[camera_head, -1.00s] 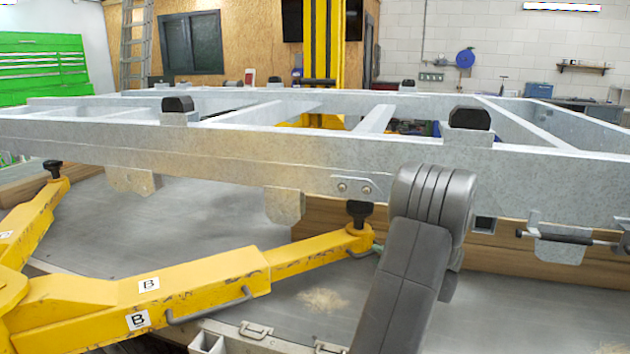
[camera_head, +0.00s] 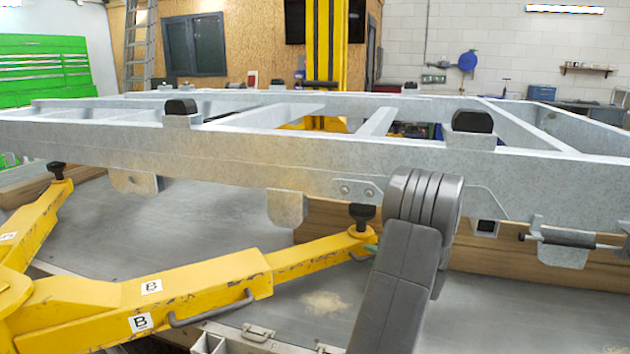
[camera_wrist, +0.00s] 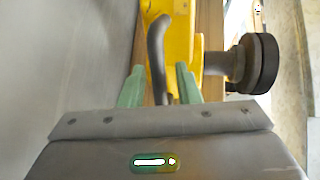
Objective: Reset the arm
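My grey arm (camera_head: 405,265) bends down in front of the galvanized trailer frame (camera_head: 240,158) in the head view. My gripper is mostly hidden behind it; a bit of green fingertip (camera_head: 372,248) shows beside the lift arm's end. In the wrist view my gripper (camera_wrist: 160,70) has its two green fingers apart. A dark grey bar handle (camera_wrist: 156,45) on the yellow lift arm (camera_wrist: 180,30) runs between them, with gaps visible on both sides. I cannot tell whether anything touches.
The yellow lift arm (camera_head: 200,283) ends in a black pad (camera_head: 362,214) under the frame, close to my arm. It also shows a black round pad in the wrist view (camera_wrist: 258,63). A wooden beam (camera_head: 480,262) lies behind my arm.

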